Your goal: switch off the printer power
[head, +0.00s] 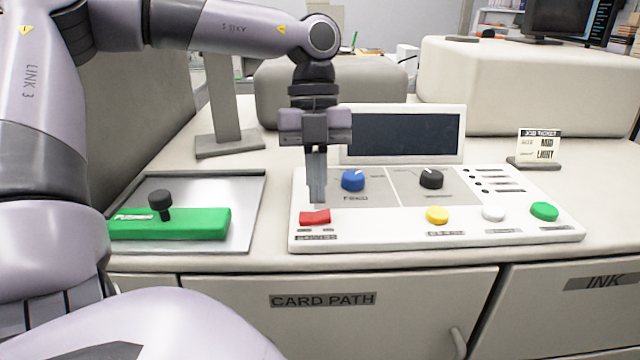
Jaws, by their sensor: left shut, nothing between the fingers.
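The white control panel (400,234) lies on the counter with a dark, blank screen (405,136) at its back. A red rocker switch (315,217) sits at the panel's front left, with small lettering below it that I cannot read. My left gripper (317,200) points down just above and behind the red switch, its fingers shut and empty. I cannot tell whether the fingertips touch the switch. A blue knob (353,181) and a black knob (431,179) are to the right of the fingers. My right gripper is not in view.
Yellow (437,215), white (493,213) and green (544,211) buttons line the panel's front right. A green block with a black knob (190,225) sits on a tray at left. A job ticket (538,146) stands at right. Cabinet doors lie below the counter.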

